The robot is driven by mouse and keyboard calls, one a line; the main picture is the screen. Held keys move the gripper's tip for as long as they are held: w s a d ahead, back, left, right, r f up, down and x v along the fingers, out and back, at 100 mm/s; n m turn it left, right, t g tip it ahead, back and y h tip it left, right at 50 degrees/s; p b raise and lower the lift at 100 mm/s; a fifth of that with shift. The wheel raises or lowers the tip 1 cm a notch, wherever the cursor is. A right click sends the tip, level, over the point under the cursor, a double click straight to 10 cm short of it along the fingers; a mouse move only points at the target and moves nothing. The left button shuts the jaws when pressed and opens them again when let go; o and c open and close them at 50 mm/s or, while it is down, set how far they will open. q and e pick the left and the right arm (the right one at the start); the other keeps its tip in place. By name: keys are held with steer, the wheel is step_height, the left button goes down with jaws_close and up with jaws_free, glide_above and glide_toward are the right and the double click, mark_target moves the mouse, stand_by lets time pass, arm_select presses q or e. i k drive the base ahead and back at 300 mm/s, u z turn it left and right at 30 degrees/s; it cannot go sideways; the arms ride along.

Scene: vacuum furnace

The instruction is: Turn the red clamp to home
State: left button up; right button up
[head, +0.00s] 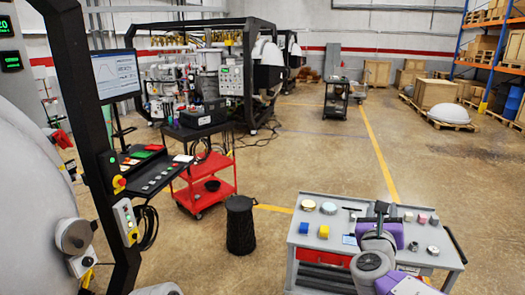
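A small red part (62,139), which looks like the red clamp, sits at the rim of the large pale furnace body (25,190) at the left edge. It is small and partly crowded by dark fittings, so its exact angle cannot be told. My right gripper (381,208) is at the lower right, above the grey tool cart and far from the red part. Its dark fingers are too small to show whether they are open, and I see nothing clearly held.
A black frame post (75,90) with a control panel (150,172) stands right of the furnace. A black bin (240,225) and a red trolley (205,185) stand beyond. The grey cart (312,255) carries small blocks and discs. Floor between bin and cart is clear.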

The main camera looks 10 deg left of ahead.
mark_target(64, 139)
steer(key=u, duration=0.2)
steer(key=i, duration=2.05)
steer(key=u, duration=1.5)
steer(key=i, duration=1)
steer(key=u, duration=1.4)
steer(key=i, duration=0.4)
steer(key=u, duration=0.3)
